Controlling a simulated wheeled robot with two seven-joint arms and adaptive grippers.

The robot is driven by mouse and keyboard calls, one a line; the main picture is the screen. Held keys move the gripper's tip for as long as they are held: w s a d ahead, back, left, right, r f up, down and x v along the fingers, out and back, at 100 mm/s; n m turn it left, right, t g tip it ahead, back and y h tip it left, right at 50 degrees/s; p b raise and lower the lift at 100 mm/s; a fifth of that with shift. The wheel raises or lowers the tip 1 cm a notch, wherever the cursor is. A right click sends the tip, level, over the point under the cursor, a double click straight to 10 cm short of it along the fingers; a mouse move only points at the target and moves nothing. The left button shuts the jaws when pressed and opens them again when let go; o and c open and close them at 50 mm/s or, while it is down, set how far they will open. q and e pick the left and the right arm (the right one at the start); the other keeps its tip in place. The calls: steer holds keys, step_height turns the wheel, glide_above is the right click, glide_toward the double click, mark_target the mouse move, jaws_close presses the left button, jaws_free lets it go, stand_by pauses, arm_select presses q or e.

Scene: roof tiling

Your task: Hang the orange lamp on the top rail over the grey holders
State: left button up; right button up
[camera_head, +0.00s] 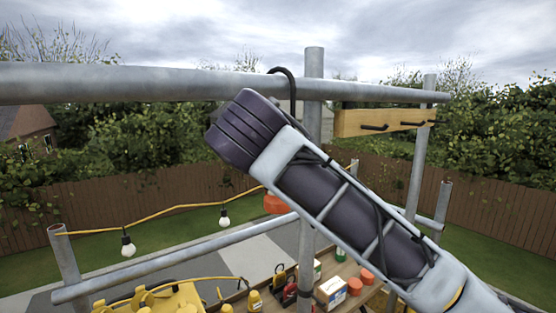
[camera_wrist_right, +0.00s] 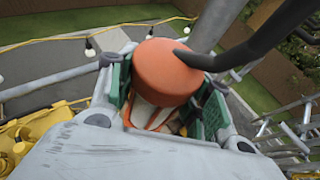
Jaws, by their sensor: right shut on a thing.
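The orange lamp (camera_wrist_right: 168,68) is held between the green-padded fingers of my right gripper (camera_wrist_right: 167,98), which is shut on it. In the head view, a small orange part of the lamp (camera_head: 275,203) shows below my dark right forearm, which hides most of it and the gripper. A black hook (camera_head: 292,90) rises from behind my arm and curves at the top edge of the grey top rail (camera_head: 180,84). The hook also shows in the wrist view (camera_wrist_right: 262,42). I cannot tell whether it touches the rail. My left gripper is not in view. I cannot make out the grey holders.
A grey upright post (camera_head: 314,65) crosses the rail near the hook. A wooden board with black pegs (camera_head: 385,122) is at the right. A lower pipe (camera_head: 180,258) and a yellow cable with bulbs (camera_head: 127,245) are at left. A cluttered bench (camera_head: 375,288) stands below.

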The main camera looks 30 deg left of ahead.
steer(key=o, duration=1.5)
steer(key=shift+o, duration=0.2)
steer(key=v, duration=1.2)
steer(key=shift+f, duration=0.1)
